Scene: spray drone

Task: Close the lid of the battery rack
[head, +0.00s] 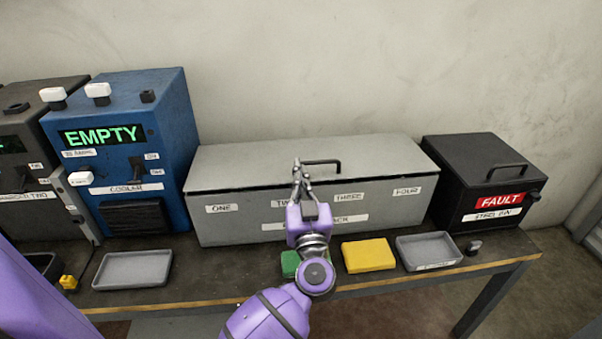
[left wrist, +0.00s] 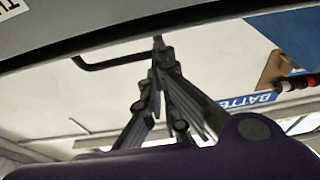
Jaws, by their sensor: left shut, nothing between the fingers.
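The battery rack (head: 250,228) is a long grey box on the bench, labelled ONE to FOUR. Its grey lid (head: 260,160) lies down over the top, with a thin dark line along the front edge; I cannot tell whether it is fully seated. A black handle (head: 322,162) is on the lid, and it also shows in the left wrist view (left wrist: 105,62). Contact with the lid is unclear. My left gripper hides part of the labels. My right gripper is not in view.
A blue cooler (head: 135,135) reading EMPTY stands left of the rack, a black FAULT bin (head: 470,185) right. Grey trays (head: 135,270) (head: 428,250), a yellow block (head: 368,255) and a green block (head: 290,263) lie along the bench front.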

